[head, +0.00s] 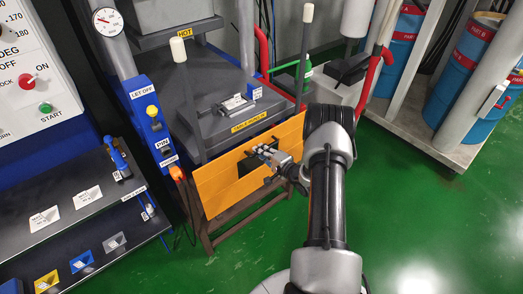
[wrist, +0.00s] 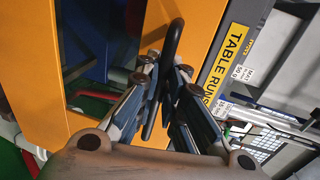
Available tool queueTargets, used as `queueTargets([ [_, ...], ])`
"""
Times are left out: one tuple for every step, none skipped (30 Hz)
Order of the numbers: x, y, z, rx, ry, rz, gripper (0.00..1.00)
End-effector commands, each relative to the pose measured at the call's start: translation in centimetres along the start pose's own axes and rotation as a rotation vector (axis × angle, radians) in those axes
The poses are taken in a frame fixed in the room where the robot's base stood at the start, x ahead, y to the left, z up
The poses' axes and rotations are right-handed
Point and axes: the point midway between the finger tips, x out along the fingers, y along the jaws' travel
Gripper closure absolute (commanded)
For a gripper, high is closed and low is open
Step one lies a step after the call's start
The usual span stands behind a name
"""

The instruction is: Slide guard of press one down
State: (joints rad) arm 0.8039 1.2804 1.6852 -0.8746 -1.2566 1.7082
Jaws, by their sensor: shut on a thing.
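The orange guard (head: 217,192) of the press is a flat panel with a dark window, standing across the front of the press just below the table. My gripper (head: 268,157) is at the guard's front face, near its middle. In the wrist view the guard (wrist: 205,28) fills the upper middle, and its black bar handle (wrist: 173,42) runs down between my fingers. My gripper (wrist: 166,100) is shut on this handle. The fingers hide the lower part of the handle.
The press table (head: 222,128) carries a flat metal mould. Blue control box (head: 150,120) and a dark shelf bench (head: 75,215) with labelled bins stand at left. Blue drums (head: 463,60) stand on a grey platform at right. Green floor (head: 430,215) is clear at right.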

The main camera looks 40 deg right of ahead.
Motion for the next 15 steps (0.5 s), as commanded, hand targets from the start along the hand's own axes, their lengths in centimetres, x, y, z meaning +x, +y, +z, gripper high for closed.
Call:
queueTargets([
  [-0.09,0.74,0.21,0.005,0.0,0.016,1.0],
  [-0.09,0.77,0.21,0.005,0.0,0.017,1.0],
  [-0.1,0.79,0.22,0.005,0.0,0.017,1.0],
  [-0.11,0.81,0.22,0.006,0.0,0.017,0.9],
  [-0.11,0.83,0.22,0.006,0.0,0.018,0.88],
  [-0.11,0.84,0.23,0.006,0.0,0.018,0.85],
  [-0.11,0.84,0.23,0.006,0.0,0.018,0.83],
  [-0.11,0.82,0.22,0.006,0.0,0.017,0.81],
  [-0.1,0.79,0.22,0.006,0.0,0.017,0.79],
  [-0.1,0.75,0.21,0.006,0.0,0.016,0.77],
  [-0.09,0.72,0.2,0.005,0.0,0.015,0.75],
  [-0.09,0.67,0.18,0.005,0.0,0.014,0.72],
  [-0.08,0.63,0.17,0.005,0.0,0.014,0.7],
  [-0.08,0.59,0.15,0.004,0.0,0.013,0.7],
  [-0.07,0.54,0.13,0.004,0.0,0.012,0.7],
])
